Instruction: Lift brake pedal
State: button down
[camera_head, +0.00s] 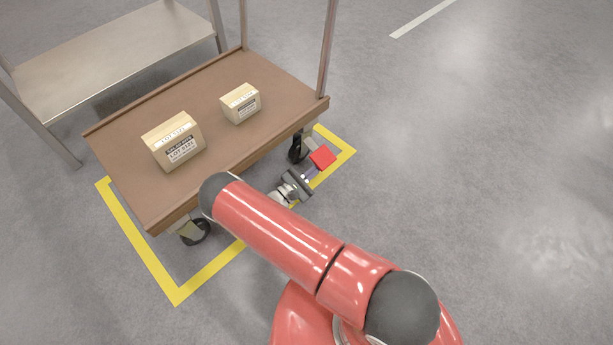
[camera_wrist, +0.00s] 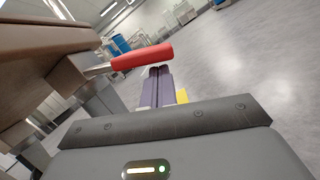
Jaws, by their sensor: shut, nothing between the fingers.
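The brake pedal, a red pad (camera_head: 322,157), sticks out beside the caster at the cart's near right corner. In the wrist view the red pedal (camera_wrist: 142,57) sits on a metal lever that runs left towards the cart. My gripper (camera_head: 308,177) is low beside the pedal, under the cart deck's edge. In the wrist view my gripper's fingers (camera_wrist: 160,72) are together, with nothing between them. Their tips appear just below the pedal's right part in the picture. I cannot tell whether they touch it.
The cart's brown deck (camera_head: 110,170) carries a larger box (camera_head: 173,141) and a smaller box (camera_head: 240,103). A caster (camera_head: 297,150) stands close to my gripper. Yellow floor tape (camera_head: 165,280) outlines the cart. A metal table (camera_head: 115,55) stands behind. The floor to the right is clear.

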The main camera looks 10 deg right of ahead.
aim_at(321, 165)
jog(key=shift+w+d+r, duration=0.1)
jog(key=shift+w+d, duration=0.1)
jog(key=shift+d, duration=0.15)
jog(key=r+n, duration=0.1)
jog(key=r+n+t+p, duration=0.1)
jog(key=s+r+n+p, duration=0.1)
jog(key=r+n, duration=0.1)
jog(key=shift+s+d+y, duration=0.1)
jog(key=shift+d+y, duration=0.2)
jog(key=shift+d, duration=0.1)
jog(key=shift+f, duration=0.1)
